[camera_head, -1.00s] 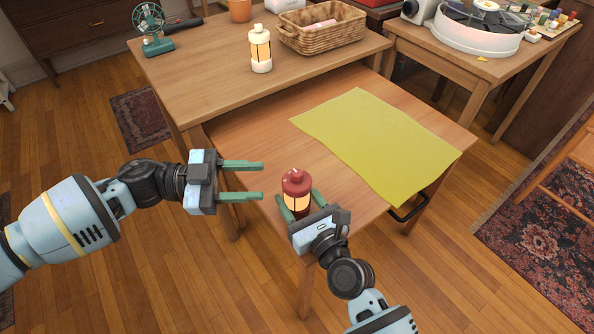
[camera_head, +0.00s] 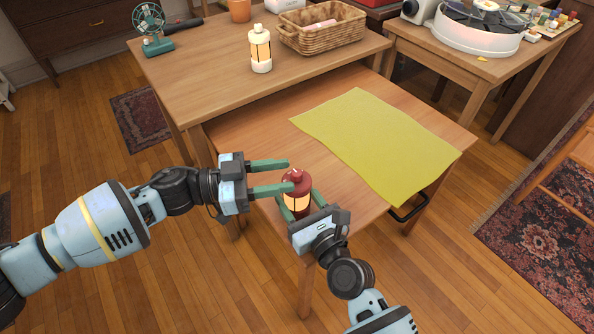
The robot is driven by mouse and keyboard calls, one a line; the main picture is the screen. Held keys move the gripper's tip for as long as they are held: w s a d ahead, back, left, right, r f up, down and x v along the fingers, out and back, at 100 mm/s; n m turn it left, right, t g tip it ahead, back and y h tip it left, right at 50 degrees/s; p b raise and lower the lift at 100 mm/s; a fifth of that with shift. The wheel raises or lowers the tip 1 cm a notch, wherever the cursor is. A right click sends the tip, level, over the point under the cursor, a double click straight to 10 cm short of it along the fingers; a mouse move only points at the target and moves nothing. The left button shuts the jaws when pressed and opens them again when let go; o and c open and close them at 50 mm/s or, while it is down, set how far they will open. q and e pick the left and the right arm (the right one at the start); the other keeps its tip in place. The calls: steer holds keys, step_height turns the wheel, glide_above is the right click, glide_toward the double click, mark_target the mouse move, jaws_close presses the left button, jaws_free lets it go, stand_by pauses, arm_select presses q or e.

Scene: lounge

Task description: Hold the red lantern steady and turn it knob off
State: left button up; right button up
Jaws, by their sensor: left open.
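The red lantern (camera_head: 297,180) stands upright near the front left corner of the lower table, its window glowing warm yellow. My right gripper (camera_head: 300,199) comes from the front, its two green fingers on either side of the lantern's body, shut on it. My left gripper (camera_head: 290,175) is open, its fingers pointing right. Its nearer fingertip is at the left side of the lantern's red top, overlapping it in view; I cannot tell whether they touch. The farther finger reaches behind the top. The knob cannot be made out clearly.
A yellow-green cloth (camera_head: 375,140) lies on the lower table (camera_head: 250,130). On the higher table behind stand a lit white lantern (camera_head: 260,50), a wicker basket (camera_head: 322,38) and a green fan (camera_head: 152,30).

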mark_target(291, 175)
arm_select(q)
steer(key=shift+w+d, duration=0.2)
steer(key=shift+d, duration=0.8)
steer(key=shift+w+d, duration=0.15)
steer(key=shift+d, duration=0.8)
jaws_close()
